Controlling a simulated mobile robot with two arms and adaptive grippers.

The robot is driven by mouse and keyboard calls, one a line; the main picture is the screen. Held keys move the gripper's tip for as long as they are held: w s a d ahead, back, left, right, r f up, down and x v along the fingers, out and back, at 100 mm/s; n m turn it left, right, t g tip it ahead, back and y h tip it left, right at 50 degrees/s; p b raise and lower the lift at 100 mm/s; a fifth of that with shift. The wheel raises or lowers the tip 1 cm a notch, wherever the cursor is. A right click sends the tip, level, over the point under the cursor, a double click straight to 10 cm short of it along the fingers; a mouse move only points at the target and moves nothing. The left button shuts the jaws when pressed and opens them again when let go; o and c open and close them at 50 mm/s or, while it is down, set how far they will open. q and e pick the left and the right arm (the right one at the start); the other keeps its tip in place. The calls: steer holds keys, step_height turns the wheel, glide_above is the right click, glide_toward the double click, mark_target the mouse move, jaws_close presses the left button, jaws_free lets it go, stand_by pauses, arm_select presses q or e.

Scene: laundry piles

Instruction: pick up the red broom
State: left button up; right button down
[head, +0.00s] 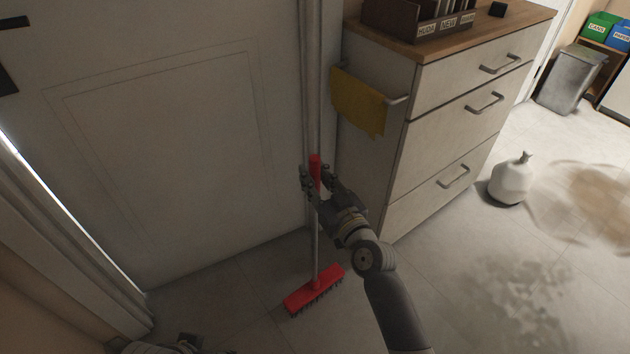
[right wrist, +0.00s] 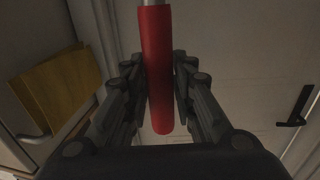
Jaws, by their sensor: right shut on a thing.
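The red broom stands nearly upright in the corner between the white door and the drawer cabinet. Its red head (head: 314,289), with dark bristles, is on the tiled floor. A grey pole rises from the head to a red grip section. My right gripper (head: 317,180) is shut on the broom at this red section. In the right wrist view the red section of the broom (right wrist: 156,60) runs between the two fingers of the right gripper (right wrist: 161,85). My left gripper is not clearly in view; a dark piece of my body shows at the bottom left edge.
The drawer cabinet (head: 455,125) stands right of the broom, with a yellow cloth (head: 358,101) on its side rail. The door (head: 165,150) is behind at left. A white tied bag (head: 511,180) and brownish stains lie on the floor at right. A grey bin (head: 571,80) stands farther back.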

steer(key=shift+s+d+r, duration=0.1)
steer(key=shift+s+r, duration=0.15)
steer(key=shift+s, duration=0.3)
arm_select(q)
steer(key=s+p+x, duration=0.2)
steer(key=x, duration=0.9)
steer(key=shift+f+g+p, duration=0.35)
steer(key=shift+g+p, duration=0.05)
arm_select(e)
steer(key=s+d+r, duration=0.1)
steer(key=s, duration=1.3)
steer(key=shift+s+d+r, duration=0.25)
steer(key=shift+s, duration=0.15)
arm_select(q)
steer(key=shift+d, duration=0.1)
steer(key=shift+s, duration=0.1)
